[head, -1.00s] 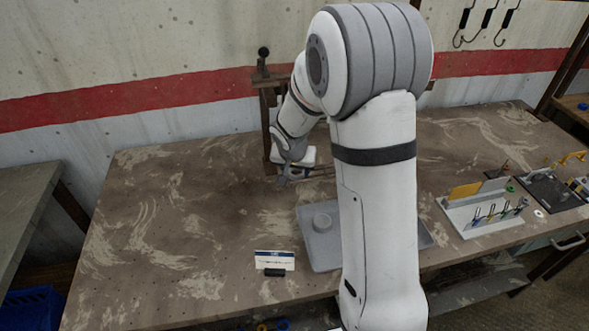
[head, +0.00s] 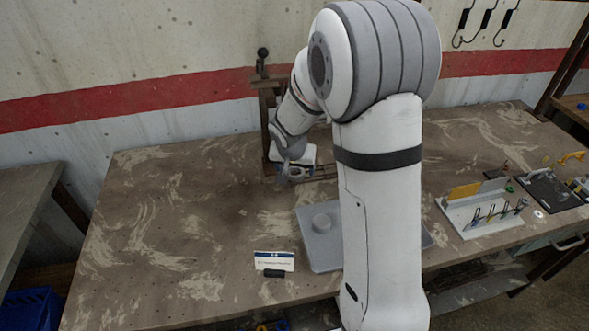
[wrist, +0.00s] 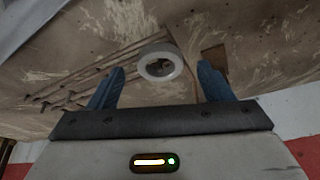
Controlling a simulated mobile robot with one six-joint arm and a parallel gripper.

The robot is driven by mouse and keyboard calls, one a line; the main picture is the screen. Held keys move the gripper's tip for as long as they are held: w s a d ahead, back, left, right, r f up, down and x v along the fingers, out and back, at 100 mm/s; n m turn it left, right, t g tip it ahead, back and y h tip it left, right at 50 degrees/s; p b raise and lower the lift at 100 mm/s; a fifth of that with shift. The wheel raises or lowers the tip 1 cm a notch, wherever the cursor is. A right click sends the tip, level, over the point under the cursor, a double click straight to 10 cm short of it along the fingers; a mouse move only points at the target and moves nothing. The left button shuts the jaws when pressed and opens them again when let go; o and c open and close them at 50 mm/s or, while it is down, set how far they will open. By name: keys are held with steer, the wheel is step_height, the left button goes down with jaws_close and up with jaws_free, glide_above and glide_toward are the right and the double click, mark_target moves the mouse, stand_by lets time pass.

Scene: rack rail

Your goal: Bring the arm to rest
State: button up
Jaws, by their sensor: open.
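My gripper (head: 287,179) is beside the wooden rack on the bench, its jaws pointing down in the head view. In the wrist view my gripper (wrist: 163,80) shows two blue fingers standing wide apart, with nothing clamped between them. A white ring (wrist: 144,68) with a dark centre appears in the gap between the fingertips; I cannot tell its distance from them. My arm stands across the middle of the head view and hides part of the bench and rack.
The wooden rack (head: 265,100) rises close behind my gripper. A grey tray (head: 317,255) holding a round grey piece lies in front, partly behind my arm. A small sign (head: 273,261) stands left of it. A white tool holder (head: 484,219) is at right. The left bench top is clear.

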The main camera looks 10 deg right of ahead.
steer(key=s+d+r+n, duration=0.1)
steer(key=s+r+n, duration=0.1)
steer(key=s+r, duration=1.05)
steer(key=s+n+g+y, duration=0.1)
steer(key=s+n, duration=0.1)
steer(key=s, duration=1.2)
steer(key=shift+s+a+r+y, duration=0.25)
steer(key=shift+s+r+y, duration=0.1)
steer(key=shift+r+y, duration=0.1)
steer(key=shift+c, duration=0.4)
